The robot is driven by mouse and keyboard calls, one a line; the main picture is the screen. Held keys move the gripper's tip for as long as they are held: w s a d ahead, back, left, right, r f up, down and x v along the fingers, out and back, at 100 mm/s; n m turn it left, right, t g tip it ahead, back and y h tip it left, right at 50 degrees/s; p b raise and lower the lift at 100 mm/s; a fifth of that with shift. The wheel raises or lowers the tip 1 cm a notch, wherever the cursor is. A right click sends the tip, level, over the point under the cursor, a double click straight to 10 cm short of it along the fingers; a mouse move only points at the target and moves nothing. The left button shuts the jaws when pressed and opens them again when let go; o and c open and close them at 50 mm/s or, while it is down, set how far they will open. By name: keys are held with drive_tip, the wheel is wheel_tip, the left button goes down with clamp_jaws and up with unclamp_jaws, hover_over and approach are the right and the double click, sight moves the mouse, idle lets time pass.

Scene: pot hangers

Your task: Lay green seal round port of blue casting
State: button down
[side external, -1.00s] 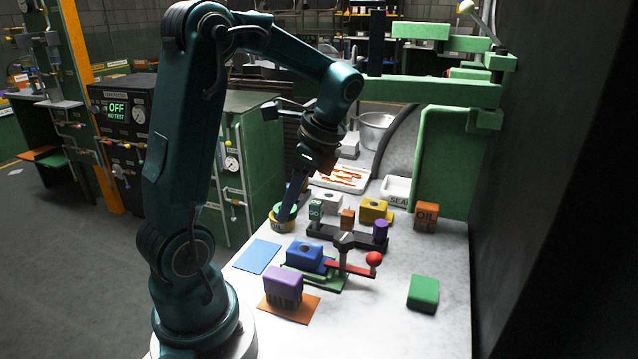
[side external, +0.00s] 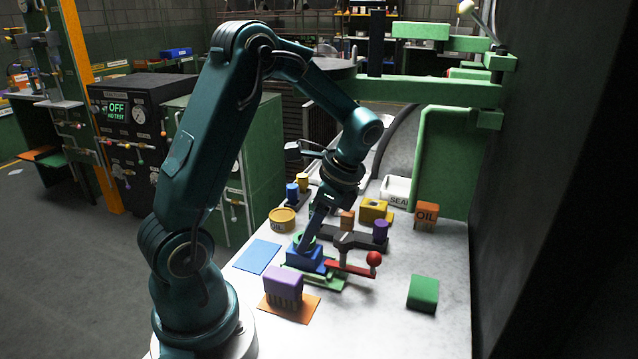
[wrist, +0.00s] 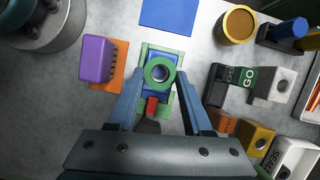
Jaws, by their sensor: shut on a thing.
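The blue casting (side external: 304,260) sits on a green fixture with a red-knobbed lever. My gripper (side external: 304,243) points down over it, its two fingers shut on the green seal (wrist: 148,74). In the wrist view, the flat green ring lies between the fingertips and the casting's round port shows through its hole, roughly centred. The ring is at or just above the casting's top; I cannot tell whether it touches. My fingers partly hide the seal in the side view.
A purple block (side external: 283,283) on an orange plate stands in front. A yellow tin (side external: 282,220) stands to the left, beyond a blue plate (side external: 257,256). A black gauge rack (wrist: 217,86) stands close behind the casting. Bare table lies towards the green block (side external: 423,293).

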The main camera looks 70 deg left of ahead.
drive_tip(key=shift+f, duration=0.4)
drive_tip(key=shift+c, duration=1.6)
unclamp_jaws()
drive_tip(key=shift+r, duration=0.1)
drive_tip(key=v, duration=1.2)
drive_tip(key=s+d+n+t+h, duration=0.2)
drive_tip(key=s+d+n+t, duration=0.5)
drive_tip(key=d, duration=0.4)
drive_tip(key=shift+s+d+f+t+h, duration=0.25)
drive_tip(key=shift+s+f+t, duration=0.2)
drive_tip(key=shift+s+t, duration=0.5)
drive_tip(key=shift+w, duration=0.15)
